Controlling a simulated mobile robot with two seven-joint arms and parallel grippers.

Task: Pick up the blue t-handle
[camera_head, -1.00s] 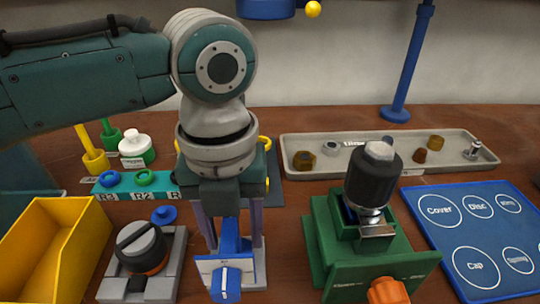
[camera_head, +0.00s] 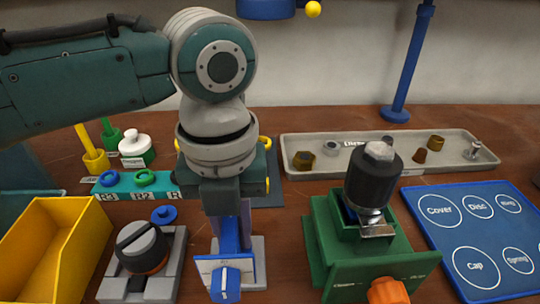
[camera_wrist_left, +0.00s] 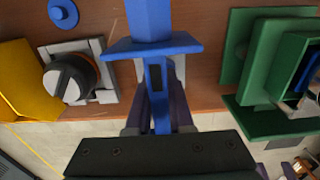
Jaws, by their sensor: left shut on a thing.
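My left gripper (camera_head: 232,228) points down at the table's middle, its purple fingers shut on a blue upright piece that I take for the blue t-handle (camera_head: 229,236). In the left wrist view the blue t-handle (camera_wrist_left: 157,95) has its stem between the fingers (camera_wrist_left: 158,108), with a wider blue crosspiece beyond. My right gripper is not in view.
A black-knobbed fixture (camera_head: 142,250) and yellow bin (camera_head: 50,240) stand to the left. A green fixture (camera_head: 370,265) holding a dark cylinder stands close on the right. Behind lies a grey parts tray (camera_head: 345,175); a blue labelled mat (camera_head: 490,240) lies far right.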

